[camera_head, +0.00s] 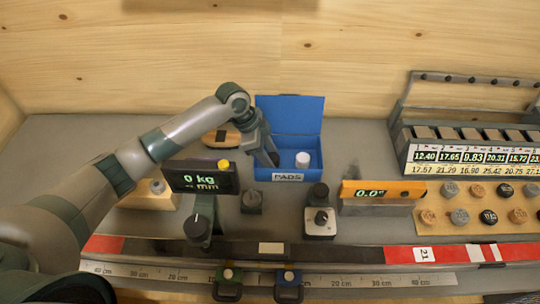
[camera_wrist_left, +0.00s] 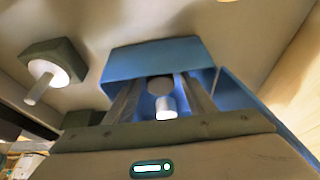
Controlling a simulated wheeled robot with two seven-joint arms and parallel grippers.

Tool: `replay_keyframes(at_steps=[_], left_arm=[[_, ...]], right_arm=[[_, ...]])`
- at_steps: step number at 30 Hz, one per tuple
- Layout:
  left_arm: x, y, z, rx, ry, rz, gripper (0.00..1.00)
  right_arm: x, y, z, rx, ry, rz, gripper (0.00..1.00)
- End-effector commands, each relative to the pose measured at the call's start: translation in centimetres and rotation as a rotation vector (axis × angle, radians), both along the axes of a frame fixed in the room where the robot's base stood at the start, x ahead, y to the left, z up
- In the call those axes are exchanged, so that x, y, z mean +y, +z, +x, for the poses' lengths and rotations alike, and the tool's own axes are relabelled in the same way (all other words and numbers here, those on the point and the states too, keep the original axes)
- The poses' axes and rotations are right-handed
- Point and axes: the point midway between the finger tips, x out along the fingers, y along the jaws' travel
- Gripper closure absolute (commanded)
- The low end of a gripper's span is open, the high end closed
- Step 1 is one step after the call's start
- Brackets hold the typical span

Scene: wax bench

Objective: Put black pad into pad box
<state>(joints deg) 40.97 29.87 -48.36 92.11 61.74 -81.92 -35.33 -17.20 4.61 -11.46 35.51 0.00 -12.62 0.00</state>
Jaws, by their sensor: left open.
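The blue pad box (camera_head: 290,175), labelled PADS, stands open at the back of the bench with its lid raised. My left gripper (camera_head: 272,158) is lowered at the box's left half, jaws apart. In the left wrist view its fingers (camera_wrist_left: 160,98) reach toward the blue box (camera_wrist_left: 150,58). A white cylinder (camera_head: 302,159) stands in the box; the left wrist view shows a white cylinder (camera_wrist_left: 166,108) and a grey round piece between the fingers. I cannot tell for sure which piece is the black pad. A small dark knobbed piece (camera_head: 252,201) stands in front of the box.
A dark display (camera_head: 200,180) with a yellow knob stands left of the box, near my arm. An orange display (camera_head: 383,192) and a black-knobbed white block (camera_head: 320,223) stand to the right. A rack with price-like labels (camera_head: 470,155) fills the right side. A ruler runs along the front.

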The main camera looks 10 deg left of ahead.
Motion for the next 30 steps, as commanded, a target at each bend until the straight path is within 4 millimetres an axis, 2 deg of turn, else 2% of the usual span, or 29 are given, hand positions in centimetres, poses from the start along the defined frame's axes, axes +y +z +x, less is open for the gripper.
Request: replay_keyframes(at_steps=[8, 21, 30], left_arm=[[1.1, 2.5, -0.1, -0.004, 0.000, 0.001, 0.50], [3.8, 9.3, -0.7, -0.003, 0.000, 0.001, 0.50], [4.5, 11.1, -0.9, -0.001, 0.000, 0.000, 0.50]], right_arm=[[0.0, -0.7, 0.0, 0.000, 0.000, 0.000, 0.69], [0.0, -2.2, 0.0, -0.001, 0.000, 0.000, 0.69], [0.0, -2.5, 0.0, -0.001, 0.000, 0.000, 0.69]])
